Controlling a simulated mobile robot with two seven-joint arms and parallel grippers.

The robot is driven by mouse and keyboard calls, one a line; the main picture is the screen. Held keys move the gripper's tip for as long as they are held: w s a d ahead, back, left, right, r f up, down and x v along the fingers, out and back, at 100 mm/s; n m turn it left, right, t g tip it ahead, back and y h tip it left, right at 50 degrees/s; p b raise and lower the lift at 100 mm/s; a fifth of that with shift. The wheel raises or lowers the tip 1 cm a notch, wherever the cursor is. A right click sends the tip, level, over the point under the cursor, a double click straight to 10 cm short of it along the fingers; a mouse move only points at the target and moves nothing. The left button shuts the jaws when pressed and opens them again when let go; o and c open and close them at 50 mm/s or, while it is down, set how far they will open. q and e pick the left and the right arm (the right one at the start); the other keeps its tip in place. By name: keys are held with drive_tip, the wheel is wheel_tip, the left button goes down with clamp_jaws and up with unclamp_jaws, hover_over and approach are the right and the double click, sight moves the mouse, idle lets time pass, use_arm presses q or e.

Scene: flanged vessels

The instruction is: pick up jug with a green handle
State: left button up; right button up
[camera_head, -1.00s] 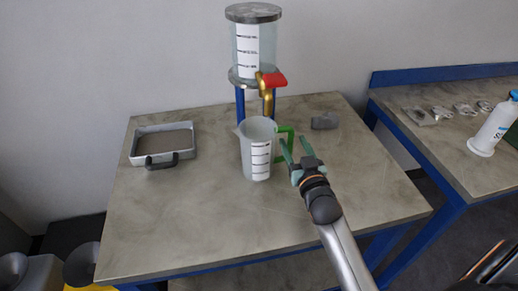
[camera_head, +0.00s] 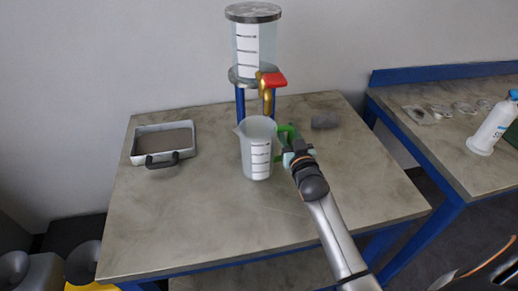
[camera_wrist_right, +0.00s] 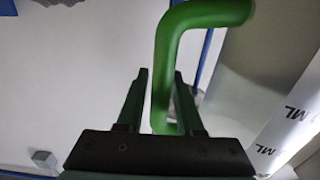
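The clear grey jug (camera_head: 257,152) stands upright on the table, with a white scale strip on its side. Its green handle (camera_head: 288,132) points right. My right gripper (camera_head: 284,152) is at the handle's lower part and partly hides it. In the right wrist view, the two fingers of my right gripper (camera_wrist_right: 160,85) are apart, one on each side of the green handle (camera_wrist_right: 164,70). The jug's wall (camera_wrist_right: 265,60) shows to the right there. The fingers look open, with small gaps beside the handle. My left gripper is not in view.
Behind the jug, a clear flanged vessel (camera_head: 254,45) stands on blue legs, with a red-handled tap (camera_head: 272,80) above the jug. A grey tray (camera_head: 163,143) lies at left, a small grey block (camera_head: 325,120) behind the gripper. The table's front is clear.

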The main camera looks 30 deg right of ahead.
clamp_jaws()
drive_tip(key=shift+r, duration=0.1)
idle(0.4)
drive_tip(key=shift+r, duration=0.1)
